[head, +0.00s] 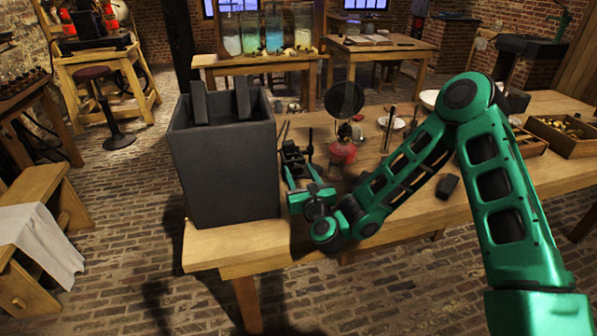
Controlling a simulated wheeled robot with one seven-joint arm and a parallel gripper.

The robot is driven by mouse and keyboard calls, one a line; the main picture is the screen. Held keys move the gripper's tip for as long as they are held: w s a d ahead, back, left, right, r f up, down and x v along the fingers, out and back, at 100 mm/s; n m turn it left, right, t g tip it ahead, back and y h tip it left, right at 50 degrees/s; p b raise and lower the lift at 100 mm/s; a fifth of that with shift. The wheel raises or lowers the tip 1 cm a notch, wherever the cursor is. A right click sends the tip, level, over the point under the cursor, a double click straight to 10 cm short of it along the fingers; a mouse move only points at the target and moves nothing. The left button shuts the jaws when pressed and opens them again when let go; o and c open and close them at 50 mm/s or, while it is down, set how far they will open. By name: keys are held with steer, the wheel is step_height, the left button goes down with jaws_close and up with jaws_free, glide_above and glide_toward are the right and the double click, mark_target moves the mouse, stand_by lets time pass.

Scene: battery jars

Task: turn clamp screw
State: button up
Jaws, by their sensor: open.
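My gripper (296,160) is at the end of my green arm, low over the left part of the wooden table. It is open, with its fingers pointing away from me. It is close to the right side of a tall dark grey jar (225,178), which stands at the table's left end. Two dark upright plates (199,102) stick out of the jar's open top. I cannot make out a clamp screw; it is too small or hidden near the jar and gripper. Whether the gripper touches anything is not clear.
On the wooden table (225,252), a red-based object (342,152) with a round dark disc (344,100) stands right of my gripper. A small dark block (447,187) lies farther right. A wooden tray (565,135) with small brass-coloured items is at the right.

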steer(key=shift+w+a, duration=0.2)
steer(key=shift+w, duration=0.5)
steer(key=shift+c, duration=0.6)
steer(key=c, duration=0.9)
steer(key=shift+c, duration=0.2)
